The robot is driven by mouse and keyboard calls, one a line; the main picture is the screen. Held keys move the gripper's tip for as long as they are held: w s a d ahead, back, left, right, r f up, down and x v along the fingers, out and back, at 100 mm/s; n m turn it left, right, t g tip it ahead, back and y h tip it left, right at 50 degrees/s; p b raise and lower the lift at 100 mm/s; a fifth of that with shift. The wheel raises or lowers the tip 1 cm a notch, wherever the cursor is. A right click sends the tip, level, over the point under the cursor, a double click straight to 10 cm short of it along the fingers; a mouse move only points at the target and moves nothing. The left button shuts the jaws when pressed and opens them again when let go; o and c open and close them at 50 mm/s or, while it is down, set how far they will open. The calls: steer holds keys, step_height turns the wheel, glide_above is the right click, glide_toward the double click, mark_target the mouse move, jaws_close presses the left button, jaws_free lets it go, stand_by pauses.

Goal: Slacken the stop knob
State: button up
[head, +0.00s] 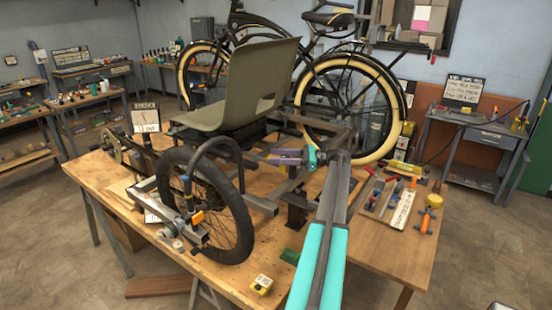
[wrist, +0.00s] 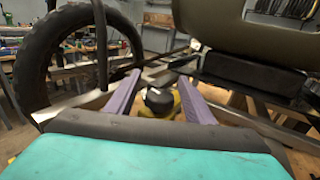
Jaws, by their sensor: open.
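A black round knob (wrist: 159,101), which looks like the stop knob, sits on a yellow part (wrist: 165,112) in the wrist view. My gripper (wrist: 159,77) is open, with one purple finger on each side of the knob and a visible gap to each. I cannot tell how far below or beyond the fingers the knob lies. The knob cannot be made out there.
The trike's front wheel (head: 205,205) stands left of my arm. The seat (wrist: 262,35) overhangs on the right in the wrist view, with a black block below it. Tools lie in a tray (head: 385,197) on the bench (head: 400,250). A bicycle (head: 350,100) stands behind.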

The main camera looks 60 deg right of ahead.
steer(key=b+v, duration=0.4)
steer(key=v, duration=0.8)
steer(key=shift+s+d, duration=0.15)
steer(key=shift+s, duration=0.2)
